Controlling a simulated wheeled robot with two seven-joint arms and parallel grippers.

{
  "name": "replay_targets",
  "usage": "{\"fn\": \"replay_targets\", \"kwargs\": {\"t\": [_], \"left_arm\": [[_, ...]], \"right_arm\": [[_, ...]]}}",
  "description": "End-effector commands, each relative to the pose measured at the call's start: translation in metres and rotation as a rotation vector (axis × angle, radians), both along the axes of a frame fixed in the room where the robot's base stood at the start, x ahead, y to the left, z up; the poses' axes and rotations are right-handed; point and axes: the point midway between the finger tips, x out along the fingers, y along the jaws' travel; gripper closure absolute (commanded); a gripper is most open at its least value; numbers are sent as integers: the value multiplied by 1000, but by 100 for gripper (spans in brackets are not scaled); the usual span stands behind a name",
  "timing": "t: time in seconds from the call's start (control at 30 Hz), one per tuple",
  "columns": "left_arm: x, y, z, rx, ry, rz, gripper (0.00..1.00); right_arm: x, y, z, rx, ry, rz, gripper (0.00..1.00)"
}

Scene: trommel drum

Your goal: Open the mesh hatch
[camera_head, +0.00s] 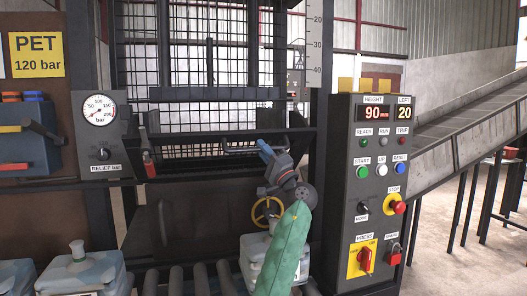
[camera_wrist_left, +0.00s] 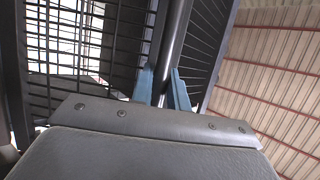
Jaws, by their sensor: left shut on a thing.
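The mesh hatch (camera_head: 190,60) is a black wire grid in a dark frame at the upper left middle of the head view. A dark horizontal bar handle (camera_head: 238,149) shows at its lower right. My left gripper (camera_head: 264,149), with blue fingers, reaches up to this handle. In the left wrist view the two blue fingers of my left gripper (camera_wrist_left: 163,88) are shut around a grey metal bar (camera_wrist_left: 178,35), with the mesh (camera_wrist_left: 75,40) behind. I cannot tell how far the hatch is open. My right gripper is not in view.
A control panel (camera_head: 371,190) with buttons stands right of the arm. A pressure gauge (camera_head: 99,110) is on the left post. Another canister (camera_head: 85,272) stands lower left.

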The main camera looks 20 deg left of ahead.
Motion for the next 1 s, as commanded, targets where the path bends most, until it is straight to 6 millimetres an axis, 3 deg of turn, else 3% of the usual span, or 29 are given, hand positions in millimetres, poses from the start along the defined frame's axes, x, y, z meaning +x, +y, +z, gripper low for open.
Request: {"fn": "replay_targets", "kwargs": {"t": [0.03, 0.07, 0.17, 0.57, 1.0], "left_arm": [[0, 2, -1, -2, 2, 2, 100], [0, 2, -1, -2, 2, 2, 80], [0, 2, -1, -1, 1, 2, 62], [-1, -3, -4, 0, 1, 0, 62], [-22, -42, -40, -2, 2, 1, 62]], "right_arm": [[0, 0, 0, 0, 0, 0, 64], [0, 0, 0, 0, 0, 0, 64], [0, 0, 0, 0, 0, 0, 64], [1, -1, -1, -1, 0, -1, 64], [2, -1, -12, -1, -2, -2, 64]]}}
